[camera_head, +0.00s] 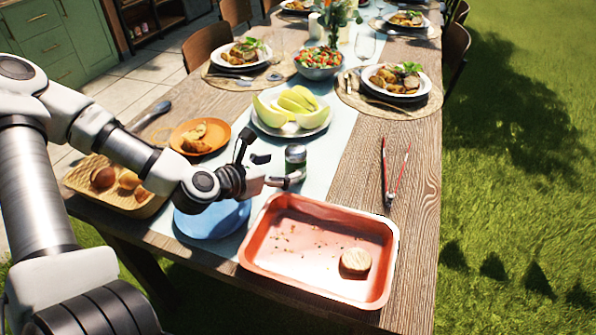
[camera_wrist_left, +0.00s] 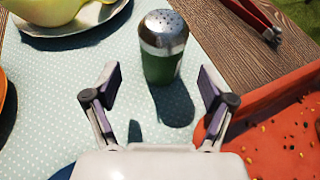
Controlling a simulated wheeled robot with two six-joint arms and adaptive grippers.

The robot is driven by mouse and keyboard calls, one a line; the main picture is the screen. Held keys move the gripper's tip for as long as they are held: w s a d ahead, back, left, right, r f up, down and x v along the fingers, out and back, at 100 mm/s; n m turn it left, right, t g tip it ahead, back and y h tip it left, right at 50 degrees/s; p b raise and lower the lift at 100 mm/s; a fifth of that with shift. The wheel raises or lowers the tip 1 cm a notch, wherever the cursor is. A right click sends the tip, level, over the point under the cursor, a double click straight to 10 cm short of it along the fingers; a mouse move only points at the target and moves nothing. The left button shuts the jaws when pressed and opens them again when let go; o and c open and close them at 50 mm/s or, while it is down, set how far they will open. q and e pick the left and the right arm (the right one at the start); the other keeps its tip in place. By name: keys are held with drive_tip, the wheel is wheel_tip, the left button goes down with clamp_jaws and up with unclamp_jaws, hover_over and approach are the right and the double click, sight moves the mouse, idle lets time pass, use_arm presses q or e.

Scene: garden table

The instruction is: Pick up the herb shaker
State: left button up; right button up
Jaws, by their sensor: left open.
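The herb shaker (camera_head: 296,158) stands upright on the pale table runner, behind the red tray. It has a perforated silver top and a green body, and in the left wrist view the shaker (camera_wrist_left: 163,45) is ahead of the fingers, near the gap between them. My left gripper (camera_head: 278,170) is open and close to the shaker, with nothing between its fingers. In the left wrist view the gripper (camera_wrist_left: 160,92) shows its two fingers spread apart. My right gripper is not in view.
A red tray (camera_head: 290,283) with a round piece of food (camera_head: 355,262) lies at the front. Red tongs (camera_head: 391,180) lie to the right.

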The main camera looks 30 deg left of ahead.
sight(288, 165)
use_arm(q)
drive_tip(key=shift+w+d+f, duration=0.1)
drive_tip(key=shift+w+f, duration=0.25)
drive_tip(key=shift+w, duration=0.25)
drive_tip(key=x, duration=0.1)
drive_tip(key=b+x, duration=0.1)
drive_tip(key=x, duration=0.1)
drive_tip(key=b+x, duration=0.1)
drive_tip(key=shift+w+d+r, duration=0.2)
drive_tip(key=shift+s+a+r, duration=0.1)
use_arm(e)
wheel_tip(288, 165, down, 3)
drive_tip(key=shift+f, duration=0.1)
use_arm(q)
drive_tip(key=c, duration=1.4)
